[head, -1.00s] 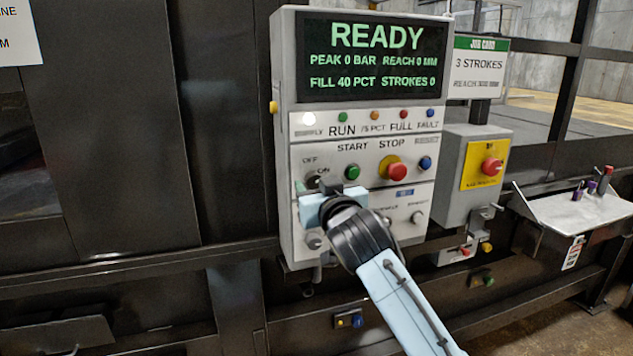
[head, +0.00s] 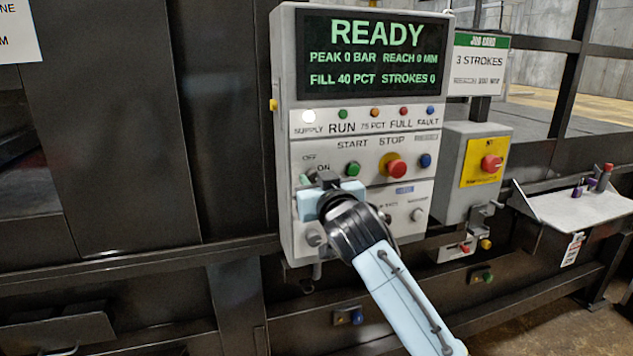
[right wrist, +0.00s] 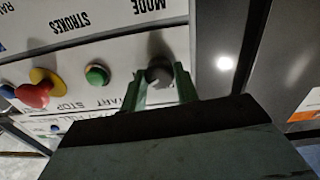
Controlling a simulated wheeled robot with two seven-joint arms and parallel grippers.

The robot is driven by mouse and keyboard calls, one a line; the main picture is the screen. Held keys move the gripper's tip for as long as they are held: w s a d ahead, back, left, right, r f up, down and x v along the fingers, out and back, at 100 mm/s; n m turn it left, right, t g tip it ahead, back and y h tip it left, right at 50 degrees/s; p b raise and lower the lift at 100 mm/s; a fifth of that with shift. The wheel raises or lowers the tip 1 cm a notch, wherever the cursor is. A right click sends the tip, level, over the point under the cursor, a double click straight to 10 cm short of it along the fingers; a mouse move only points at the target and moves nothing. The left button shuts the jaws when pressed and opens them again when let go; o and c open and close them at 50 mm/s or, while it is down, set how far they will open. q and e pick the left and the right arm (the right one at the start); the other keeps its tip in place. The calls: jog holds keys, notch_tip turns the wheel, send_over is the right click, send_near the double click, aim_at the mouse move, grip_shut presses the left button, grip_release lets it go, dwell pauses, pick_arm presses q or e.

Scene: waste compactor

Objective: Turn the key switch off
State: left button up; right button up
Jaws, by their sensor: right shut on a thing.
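The grey control panel (head: 288,215) has a lit screen reading READY (head: 377,33). The key switch is at the panel's left side, by the OFF and ON labels; in the head view my right gripper (head: 316,182) mostly hides it. In the right wrist view the switch shows as a dark round knob (right wrist: 159,74) between the two greenish fingers of my right gripper (right wrist: 160,84). The gripper is shut on it. Which label the switch points to cannot be told. My left gripper is out of view.
Right of the switch are a green start button (head: 353,169), a red stop button (head: 396,169) and a blue button (head: 425,160). The white supply lamp (head: 308,116) is lit. A grey box with a red knob (head: 491,163) and a shelf (head: 570,212) stand further right.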

jog(key=shift+r+n+p, duration=0.1)
jog(key=shift+n+p, duration=0.7)
jog(key=shift+n, duration=0.3)
jog(key=n+p, duration=0.2)
jog(key=n, duration=0.1)
jog(key=shift+n, duration=0.3)
jog(key=n+p, duration=0.2)
jog(key=n, duration=0.1)
jog(key=shift+n+p, duration=0.7)
jog(key=shift+n, duration=0.8)
jog(key=o, duration=1)
jog(key=shift+c, duration=0.2)
